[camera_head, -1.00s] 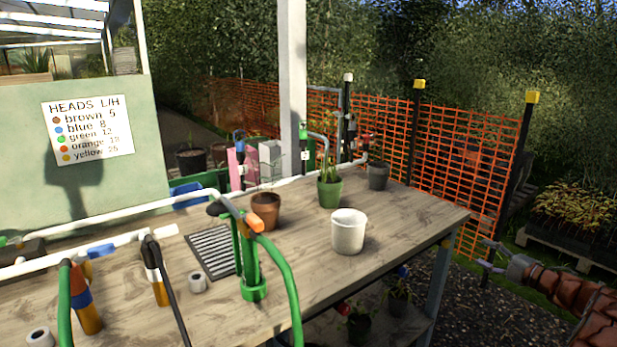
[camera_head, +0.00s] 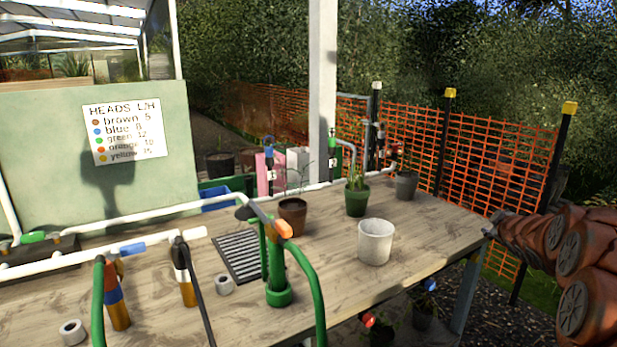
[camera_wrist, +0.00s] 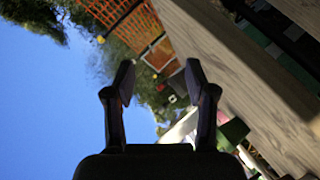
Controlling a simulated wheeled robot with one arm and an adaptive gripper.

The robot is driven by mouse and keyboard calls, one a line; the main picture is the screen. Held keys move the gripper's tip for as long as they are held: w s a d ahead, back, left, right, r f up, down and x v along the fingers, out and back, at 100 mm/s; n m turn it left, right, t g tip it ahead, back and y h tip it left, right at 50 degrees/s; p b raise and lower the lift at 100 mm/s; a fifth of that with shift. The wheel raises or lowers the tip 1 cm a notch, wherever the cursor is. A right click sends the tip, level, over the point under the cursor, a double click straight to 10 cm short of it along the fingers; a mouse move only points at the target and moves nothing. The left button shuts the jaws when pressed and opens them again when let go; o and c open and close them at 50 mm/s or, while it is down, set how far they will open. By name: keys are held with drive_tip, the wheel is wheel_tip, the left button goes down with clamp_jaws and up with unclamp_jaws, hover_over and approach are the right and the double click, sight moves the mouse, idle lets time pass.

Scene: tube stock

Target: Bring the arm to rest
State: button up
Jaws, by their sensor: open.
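My gripper (camera_wrist: 160,82) is open in the wrist view, with two dark fingers apart and nothing between them. In the head view my reddish-brown arm comes in from the right edge and reaches to the table's right end. The gripper itself is hard to make out there. The wooden table (camera_head: 430,235) fills the lower middle of the head view. It also shows tilted along the right of the wrist view (camera_wrist: 240,75). I cannot tell whether the arm touches the table edge.
On the table are a white pot (camera_head: 375,243), a brown pot (camera_head: 292,218), a green pot (camera_head: 357,202), a grey pot (camera_head: 405,187), a black grate (camera_head: 238,257) and green pipework (camera_head: 277,292). Orange mesh fence (camera_head: 478,150) stands behind. A sign (camera_head: 124,132) hangs at left.

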drive_tip(key=s+a+f+m+g+y, duration=0.15)
drive_tip(key=s+a+f+g, duration=0.3)
drive_tip(key=s+a, duration=1)
drive_tip(key=s+a+f+m+g+y, duration=0.1)
drive_tip(key=s+a+f+m+g, duration=0.4)
drive_tip(key=s, duration=1.7)
drive_tip(key=s+a+f+m+g+y, duration=0.15)
drive_tip(key=s+a+g, duration=0.55)
drive_tip(key=s+a, duration=0.9)
drive_tip(key=s+d+r+t+p, duration=0.1)
drive_tip(key=d+r+p, duration=0.2)
drive_tip(key=r+p, duration=1.2)
drive_tip(key=shift+s+r+n, duration=0.2)
drive_tip(key=shift+r+n, duration=0.1)
drive_tip(key=shift+r, duration=0.3)
drive_tip(key=shift+t, duration=0.25)
